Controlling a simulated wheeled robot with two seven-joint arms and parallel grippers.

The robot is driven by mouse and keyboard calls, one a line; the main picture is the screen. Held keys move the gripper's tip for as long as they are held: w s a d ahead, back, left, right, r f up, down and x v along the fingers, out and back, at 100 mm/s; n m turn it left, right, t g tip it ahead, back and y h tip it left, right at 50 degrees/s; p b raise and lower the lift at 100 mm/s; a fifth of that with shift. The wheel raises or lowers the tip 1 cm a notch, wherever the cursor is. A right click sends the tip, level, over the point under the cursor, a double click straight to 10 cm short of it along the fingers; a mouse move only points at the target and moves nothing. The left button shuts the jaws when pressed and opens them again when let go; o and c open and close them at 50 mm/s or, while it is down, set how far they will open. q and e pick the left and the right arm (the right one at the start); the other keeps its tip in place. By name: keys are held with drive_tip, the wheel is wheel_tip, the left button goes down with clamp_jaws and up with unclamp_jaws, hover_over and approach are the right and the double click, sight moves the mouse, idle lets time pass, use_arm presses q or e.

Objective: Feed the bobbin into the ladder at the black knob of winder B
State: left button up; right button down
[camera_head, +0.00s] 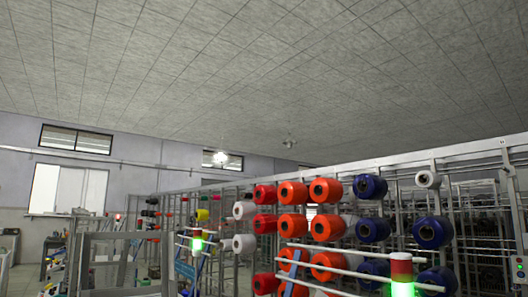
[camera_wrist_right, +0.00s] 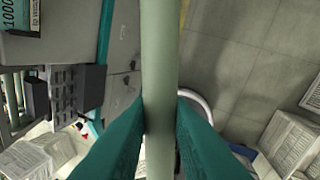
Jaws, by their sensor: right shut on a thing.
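In the right wrist view, my right gripper (camera_wrist_right: 160,112) has its two teal fingers closed on a long, pale grey-green tube, which looks like the bobbin (camera_wrist_right: 160,45). The tube runs from the top edge of the view down between the fingers. Its ends are not visible. Neither gripper shows in the head view, and my left gripper is in no view. I cannot make out the ladder, the black knob or which machine is winder B.
In the head view, a metal rack holds orange spools (camera_head: 327,228), blue spools (camera_head: 433,232) and white ones. Signal lights (camera_head: 401,270) glow green. The right wrist view shows a grey machine (camera_wrist_right: 60,45), white boxes (camera_wrist_right: 290,143) and bare tiled floor (camera_wrist_right: 235,75).

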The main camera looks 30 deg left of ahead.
drive_tip(key=a+r+m+t+y+p, duration=0.1)
drive_tip(key=a+r+p, duration=0.4)
drive_tip(key=r, duration=0.7)
drive_tip(key=s+a+r+y+p, duration=0.1)
drive_tip(key=a+r+p, duration=0.2)
drive_tip(key=a+r, duration=0.7)
drive_tip(key=a+r+m+t+y+p, duration=0.15)
drive_tip(key=r+p, duration=0.25)
drive_tip(key=r, duration=1.1)
drive_tip(key=s+a+r+p, duration=0.4)
drive_tip(key=s+a+r, duration=0.45)
drive_tip(key=r, duration=0.45)
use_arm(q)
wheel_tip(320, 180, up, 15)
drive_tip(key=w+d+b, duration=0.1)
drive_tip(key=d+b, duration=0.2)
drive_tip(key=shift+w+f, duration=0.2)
use_arm(e)
drive_tip(key=d+x, duration=0.1)
drive_tip(key=x, duration=0.6)
drive_tip(key=shift+f+y, duration=0.35)
drive_tip(key=shift+f, duration=0.1)
use_arm(q)
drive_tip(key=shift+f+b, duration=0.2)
drive_tip(key=shift+b, duration=0.1)
use_arm(e)
drive_tip(key=shift+s+d+m, duration=0.1)
drive_tip(key=shift+s+m, duration=0.15)
drive_tip(key=shift+s, duration=0.1)
